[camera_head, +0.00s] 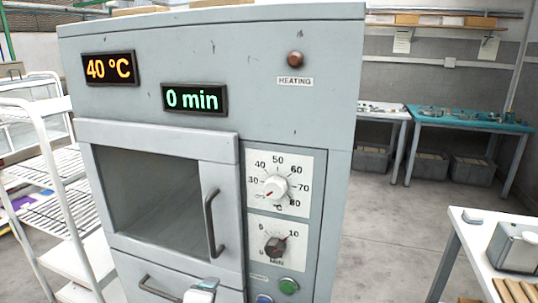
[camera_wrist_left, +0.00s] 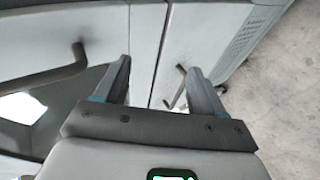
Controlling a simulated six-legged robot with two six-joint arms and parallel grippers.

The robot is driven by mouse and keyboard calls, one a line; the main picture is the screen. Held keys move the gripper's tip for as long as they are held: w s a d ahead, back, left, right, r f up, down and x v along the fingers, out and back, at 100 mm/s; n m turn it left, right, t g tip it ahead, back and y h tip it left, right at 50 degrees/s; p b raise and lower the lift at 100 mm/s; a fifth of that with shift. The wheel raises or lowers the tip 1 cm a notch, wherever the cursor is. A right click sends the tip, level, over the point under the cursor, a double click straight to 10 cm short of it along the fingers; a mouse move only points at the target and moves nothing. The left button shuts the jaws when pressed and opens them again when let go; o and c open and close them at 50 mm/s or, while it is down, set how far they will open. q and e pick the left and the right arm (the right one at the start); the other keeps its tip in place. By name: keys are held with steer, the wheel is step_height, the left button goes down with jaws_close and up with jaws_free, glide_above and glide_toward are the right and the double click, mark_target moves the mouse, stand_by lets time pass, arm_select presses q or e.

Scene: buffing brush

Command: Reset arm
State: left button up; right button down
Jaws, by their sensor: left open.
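My left gripper (camera_wrist_left: 160,72) is open in the left wrist view, its two dark fingers spread apart with nothing clamped between them. Beyond them are grey cabinet fronts; a dark bar handle (camera_wrist_left: 176,88) shows between the fingers, nearer the right one. I cannot tell whether they touch. Another handle (camera_wrist_left: 58,66) is to the left. In the head view a grey oven cabinet (camera_head: 330,110) stands in front of me, its windowed door (camera_head: 222,170) looking shut. A small pale part at the bottom edge may belong to my left arm. My right gripper is in neither view.
The oven has a 40 °C display (camera_head: 108,68), a 0 min display (camera_head: 194,99), a temperature dial (camera_head: 275,187) and a timer dial (camera_head: 276,246). A white wire rack (camera_head: 60,190) stands left. A white table (camera_head: 470,235) is at right; floor (camera_head: 385,230) is clear between.

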arm_select(q)
steer(key=s+a+f+m+g+p, duration=0.1)
steer(key=s+a+f+m+g, duration=0.2)
steer(key=f, duration=0.7)
steer(key=s+a+f+m+g+p, duration=0.1)
steer(key=s+f+g+p, duration=0.15)
steer(key=s+f, duration=0.55)
steer(key=s+d+f+m+g+h, duration=0.1)
steer(key=s+d+f+m+g, duration=0.1)
steer(key=s+f+m, duration=0.2)
steer(key=s+d+f+m+g+h, duration=0.2)
steer(key=s+f+m, duration=0.3)
steer(key=s, duration=0.4)
steer(key=shift+s+d+f+m+g+h, duration=0.35)
steer(key=shift+d+f+g, duration=0.35)
steer(key=shift+f, duration=0.2)
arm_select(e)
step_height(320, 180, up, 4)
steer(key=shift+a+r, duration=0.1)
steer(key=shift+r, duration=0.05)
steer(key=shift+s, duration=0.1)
